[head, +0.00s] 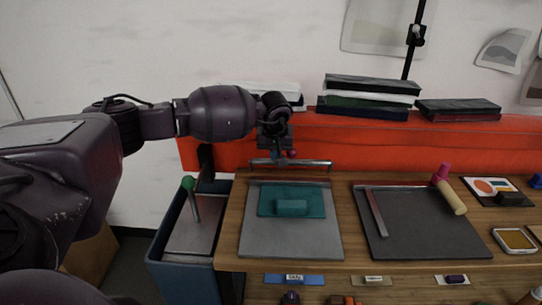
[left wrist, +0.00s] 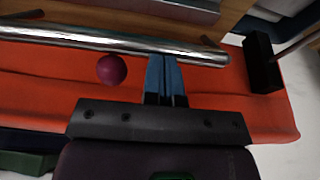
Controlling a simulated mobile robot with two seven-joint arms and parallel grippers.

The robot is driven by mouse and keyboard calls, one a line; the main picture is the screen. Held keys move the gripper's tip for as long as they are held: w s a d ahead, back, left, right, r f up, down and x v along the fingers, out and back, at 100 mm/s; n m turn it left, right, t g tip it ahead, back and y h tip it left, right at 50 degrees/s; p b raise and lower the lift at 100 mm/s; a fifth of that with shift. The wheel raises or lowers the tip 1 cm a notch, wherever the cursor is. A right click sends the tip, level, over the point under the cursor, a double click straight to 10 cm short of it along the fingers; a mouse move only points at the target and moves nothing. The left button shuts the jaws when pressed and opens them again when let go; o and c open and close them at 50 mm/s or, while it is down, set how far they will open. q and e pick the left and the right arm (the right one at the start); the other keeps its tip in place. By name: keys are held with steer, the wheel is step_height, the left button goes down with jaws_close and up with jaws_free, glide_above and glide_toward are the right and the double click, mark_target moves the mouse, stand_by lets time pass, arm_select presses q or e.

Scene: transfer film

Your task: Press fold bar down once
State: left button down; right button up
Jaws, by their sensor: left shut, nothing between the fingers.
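The fold bar (head: 305,163) is a shiny metal rod across the back edge of a grey plate (head: 260,242) on the wooden bench. It also crosses the top of the left wrist view (left wrist: 100,40). My left gripper (head: 275,158) is over the bar, toward its left part. In the left wrist view its blue fingers (left wrist: 165,62) are together and empty, with the tips at the bar. I cannot tell whether they touch it. A teal block on a teal sheet (head: 290,206) lies on the plate. My right gripper is not in view.
A small magenta ball (left wrist: 112,69) is beside the fingers. An orange-red panel (head: 400,135) stands behind, with stacked books (head: 370,88) on top. A dark board (head: 410,225) is right.

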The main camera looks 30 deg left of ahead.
arm_select(q)
steer(key=shift+s+d+f, duration=0.2)
steer(key=shift+s+f, duration=0.1)
steer(key=s+f, duration=0.1)
steer(key=s+d+f+b, duration=0.1)
steer(key=f, duration=0.1)
steer(key=s+d+f, duration=0.1)
steer(key=s+f, duration=0.1)
steer(key=shift+d, duration=0.25)
steer(key=shift+s+d+f+b, duration=0.15)
steer(key=shift+f+b, duration=0.1)
steer(key=shift+f, duration=0.15)
steer(key=shift+s+d+f+b, duration=0.15)
steer(key=shift+f+b, duration=0.1)
steer(key=shift+f, duration=0.15)
steer(key=shift+s+f, duration=0.1)
steer(key=shift+f, duration=0.35)
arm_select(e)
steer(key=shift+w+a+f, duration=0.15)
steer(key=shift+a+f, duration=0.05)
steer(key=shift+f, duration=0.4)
